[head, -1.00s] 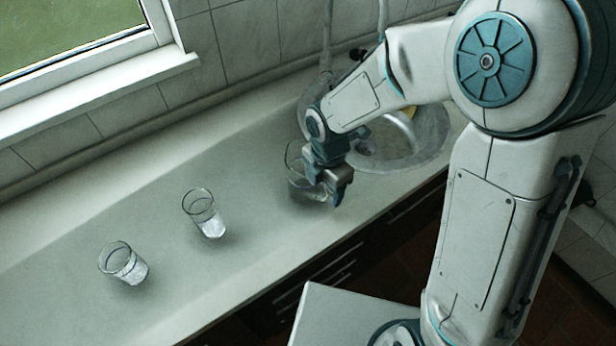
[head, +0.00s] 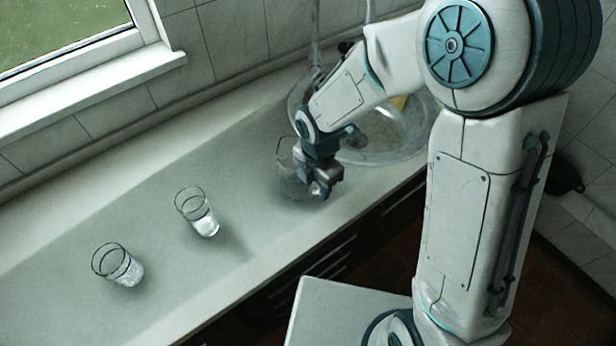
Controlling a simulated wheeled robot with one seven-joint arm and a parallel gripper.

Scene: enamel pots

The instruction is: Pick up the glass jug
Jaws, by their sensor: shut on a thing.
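The glass jug (head: 287,172) is a clear vessel on the grey counter, in front of the sink and left of my gripper. My gripper (head: 322,188) is shut on the jug at its right side. The fingers and wrist hide the jug's right part and the place where they grip. The jug looks upright. I cannot tell whether its base is touching the counter or just above it.
Two clear glasses stand on the counter to the left: one nearer the jug (head: 197,211) and one farther left (head: 117,264). A round sink (head: 385,150) lies behind my wrist. The counter's front edge runs below my gripper. The counter between the glasses and jug is clear.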

